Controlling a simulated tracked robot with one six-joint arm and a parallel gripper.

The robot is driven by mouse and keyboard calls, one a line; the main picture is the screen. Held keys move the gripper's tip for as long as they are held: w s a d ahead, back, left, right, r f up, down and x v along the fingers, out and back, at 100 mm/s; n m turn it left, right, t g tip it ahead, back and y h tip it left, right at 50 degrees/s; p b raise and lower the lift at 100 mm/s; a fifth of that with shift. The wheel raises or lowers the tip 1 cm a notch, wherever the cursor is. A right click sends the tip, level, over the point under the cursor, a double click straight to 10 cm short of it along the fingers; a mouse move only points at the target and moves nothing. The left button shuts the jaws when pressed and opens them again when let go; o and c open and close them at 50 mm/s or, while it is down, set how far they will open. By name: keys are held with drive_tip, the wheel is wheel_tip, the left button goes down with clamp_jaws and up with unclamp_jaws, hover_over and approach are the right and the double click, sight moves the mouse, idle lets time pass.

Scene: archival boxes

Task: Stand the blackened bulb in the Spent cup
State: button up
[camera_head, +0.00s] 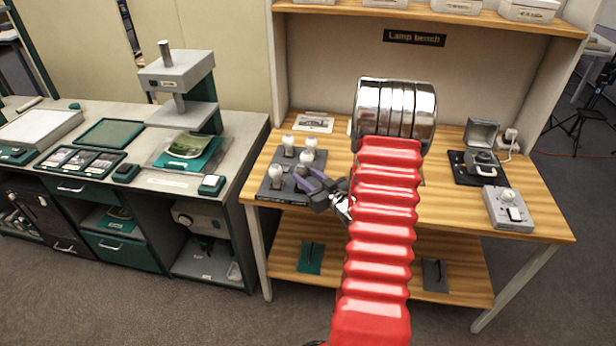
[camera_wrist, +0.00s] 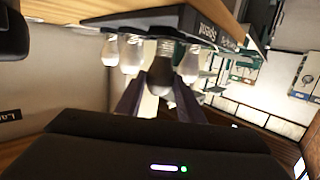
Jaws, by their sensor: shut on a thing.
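My gripper (camera_head: 312,189) is at the front right of a dark bulb tray (camera_head: 268,193) on the lamp bench. In the wrist view, which is upside down, its two purple fingers (camera_wrist: 158,100) are shut around the glass of the blackened bulb (camera_wrist: 160,74). The bulb is upright, with its screw base towards the tray. I cannot tell whether its base is inside a cup or just above one. A "Spent" label (camera_wrist: 208,30) shows on the tray edge beside it.
Several pale bulbs (camera_head: 310,142) stand on the tray close to my gripper; clear ones (camera_wrist: 132,52) flank the held bulb. A printed card (camera_head: 314,122) lies behind. A grey box with a dial (camera_head: 508,210) and a dark case (camera_head: 478,166) stand at the bench's right.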

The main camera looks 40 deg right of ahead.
drive_tip(key=shift+f, duration=0.6)
idle(0.4)
drive_tip(key=o, duration=0.7)
drive_tip(key=shift+o, duration=0.2)
drive_tip(key=shift+s, duration=0.15)
drive_tip(key=v, duration=1)
drive_tip(key=shift+s, duration=0.4)
drive_tip(key=shift+a, duration=0.1)
idle(0.5)
idle(0.4)
